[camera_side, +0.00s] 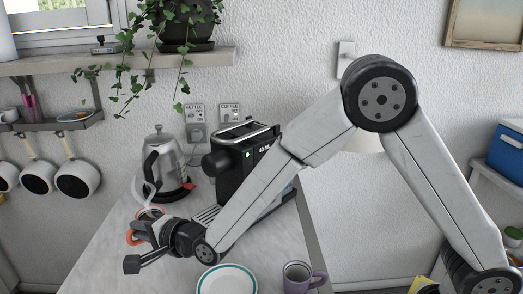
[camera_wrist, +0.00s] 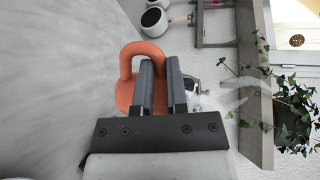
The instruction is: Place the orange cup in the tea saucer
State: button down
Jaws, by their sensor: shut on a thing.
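The orange cup (camera_wrist: 127,62) shows in the wrist view at the tips of my gripper (camera_wrist: 160,64). The jaws are shut on the cup's looped handle, with one finger passing through the loop. Most of the cup body is hidden behind the fingers. In the side view, only orange bits of the cup (camera_side: 132,238) show around my gripper (camera_side: 143,228), at the left part of the counter. The tea saucer, a white plate with a teal rim (camera_side: 226,281), lies flat at the counter's front, to the right of my gripper. Its visible top is empty.
A purple mug (camera_side: 299,276) stands right of the saucer. A steel kettle (camera_side: 160,165) and a black coffee machine (camera_side: 240,160) stand behind my gripper and forearm. Pans (camera_side: 76,180) hang on the left wall. The counter (camera_side: 95,265) is clear at front left.

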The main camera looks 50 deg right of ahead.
jog(key=r+m+h, duration=0.1)
jog(key=h, duration=0.1)
jog(key=m+g+h, duration=0.2)
jog(key=m+h, duration=0.9)
jog(key=h, duration=0.2)
send_over(204, 279)
jog(key=f+v, duration=0.1)
jog(key=v, duration=0.3)
jog(key=shift+s+d+f, duration=0.2)
jog(key=shift+s+f, duration=0.05)
jog(key=shift+f, duration=0.05)
jog(key=shift+f, duration=0.1)
jog(key=shift+f, duration=2.1)
jog(key=shift+f, duration=0.1)
jog(key=shift+f, duration=1.7)
jog(key=shift+f, duration=0.1)
